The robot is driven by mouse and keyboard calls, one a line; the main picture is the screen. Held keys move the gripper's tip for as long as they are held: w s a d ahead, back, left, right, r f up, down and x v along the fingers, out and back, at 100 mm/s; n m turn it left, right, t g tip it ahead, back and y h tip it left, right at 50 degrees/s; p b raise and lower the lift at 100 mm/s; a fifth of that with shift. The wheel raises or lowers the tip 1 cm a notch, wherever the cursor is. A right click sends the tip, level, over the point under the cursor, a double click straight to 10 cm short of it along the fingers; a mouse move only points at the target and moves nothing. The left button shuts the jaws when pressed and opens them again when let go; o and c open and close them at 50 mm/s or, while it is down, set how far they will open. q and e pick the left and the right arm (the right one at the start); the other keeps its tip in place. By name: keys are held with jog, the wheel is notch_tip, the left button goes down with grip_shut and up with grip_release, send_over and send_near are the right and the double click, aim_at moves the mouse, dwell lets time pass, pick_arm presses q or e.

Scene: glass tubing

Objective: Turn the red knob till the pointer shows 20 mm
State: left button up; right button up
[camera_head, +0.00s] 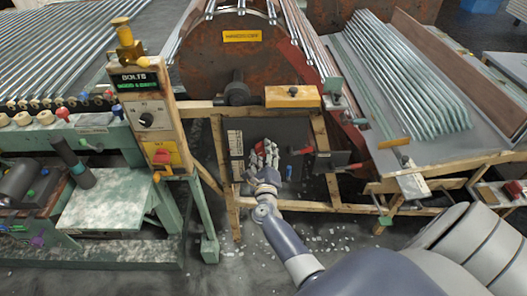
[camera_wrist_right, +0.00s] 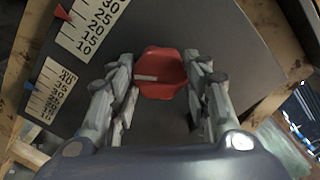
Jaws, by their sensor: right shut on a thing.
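The red knob (camera_wrist_right: 161,73) sits on a dark grey panel (camera_wrist_right: 225,40) and has a pale bar mark on its face. My right gripper (camera_wrist_right: 162,85) has its jointed fingers on both sides of the knob and is shut on it. In the head view the same gripper (camera_head: 265,160) reaches the panel and partly hides the knob (camera_head: 259,148). A red pointer (camera_wrist_right: 62,13) stands at the edge of the upper white scale (camera_wrist_right: 90,28), roughly between the 15 and 20 marks. My left gripper is out of view.
A second, lower scale (camera_wrist_right: 50,92) has a blue pointer (camera_wrist_right: 28,86). A wooden frame (camera_head: 325,165) surrounds the panel. Below a rusty drum (camera_head: 205,60), small red-handled parts stand right of the knob. Pale shards lie on the floor (camera_head: 325,235).

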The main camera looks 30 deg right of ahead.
jog(key=shift+r+n+p, duration=0.1)
jog(key=shift+n+p, duration=0.95)
jog(key=shift+n, duration=2.25)
jog(key=o, duration=1.1)
jog(key=shift+c, duration=0.2)
jog(key=v, duration=0.7)
jog(key=shift+s, duration=0.25)
jog(key=shift+a, duration=0.15)
